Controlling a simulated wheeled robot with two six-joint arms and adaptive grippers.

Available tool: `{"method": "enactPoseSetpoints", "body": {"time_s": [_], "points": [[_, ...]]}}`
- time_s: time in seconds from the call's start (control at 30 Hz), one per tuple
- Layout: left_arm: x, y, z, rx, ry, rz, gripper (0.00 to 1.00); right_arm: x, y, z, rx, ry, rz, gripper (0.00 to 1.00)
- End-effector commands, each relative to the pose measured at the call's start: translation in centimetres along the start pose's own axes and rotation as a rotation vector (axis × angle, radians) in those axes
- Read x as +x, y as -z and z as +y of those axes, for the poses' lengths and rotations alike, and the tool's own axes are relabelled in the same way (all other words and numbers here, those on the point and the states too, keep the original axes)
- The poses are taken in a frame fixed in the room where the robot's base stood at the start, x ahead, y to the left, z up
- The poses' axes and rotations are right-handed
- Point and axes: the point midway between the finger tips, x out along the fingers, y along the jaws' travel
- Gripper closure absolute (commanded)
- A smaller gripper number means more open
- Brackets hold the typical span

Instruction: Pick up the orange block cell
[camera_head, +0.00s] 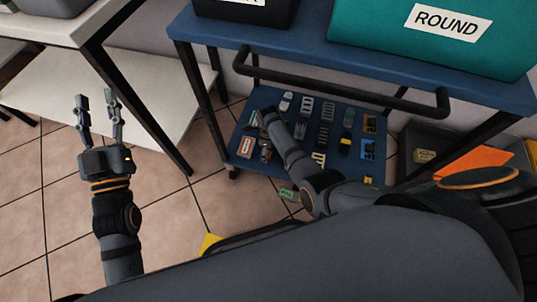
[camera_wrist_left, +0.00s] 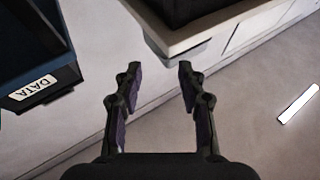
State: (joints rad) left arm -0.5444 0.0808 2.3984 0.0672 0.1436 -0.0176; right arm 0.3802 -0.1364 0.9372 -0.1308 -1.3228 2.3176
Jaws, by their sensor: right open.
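I cannot clearly identify the orange block cell. A small orange-and-dark item (camera_head: 369,123) lies at the right of the cart's blue lower shelf. A small white-and-orange box (camera_head: 246,146) lies at that shelf's left. My right gripper (camera_head: 267,114) is open over the left part of the shelf, at the end of my right arm; its jaws are small and dark here, and what lies beneath is hidden. My left gripper (camera_head: 96,98) is open and empty, up above the tiled floor, left of the cart. It also shows in the left wrist view (camera_wrist_left: 159,68), with nothing between its fingers.
Several small parts, including a yellow-and-black one (camera_head: 345,142), crowd the lower shelf. The cart's dark handle bar (camera_head: 345,84) crosses above it. A teal ROUND bin (camera_head: 390,35) stands on top. A larger orange flat piece (camera_head: 475,162) lies right. A white table (camera_head: 60,30) stands left.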

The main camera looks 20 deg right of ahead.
Motion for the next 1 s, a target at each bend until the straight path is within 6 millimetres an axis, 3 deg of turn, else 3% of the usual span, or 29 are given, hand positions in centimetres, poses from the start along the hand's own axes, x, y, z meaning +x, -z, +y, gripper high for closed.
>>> {"method": "enactPoseSetpoints", "body": {"time_s": [0.23,0.57,1.0], "points": [[0.3,5.1,0.1,0.015,-0.006,0.218,0.6,1.0,0.0,0.0,0.0,0.0,0.0,0.26],[0.2,6.3,0.2,0.018,-0.007,0.264,0.6,1.0,0.0,0.0,0.0,0.0,0.0,0.26],[0.2,6.2,0.2,0.018,-0.007,0.262,0.6,1.0,0.0,0.0,0.0,0.0,0.0,0.83]]}}
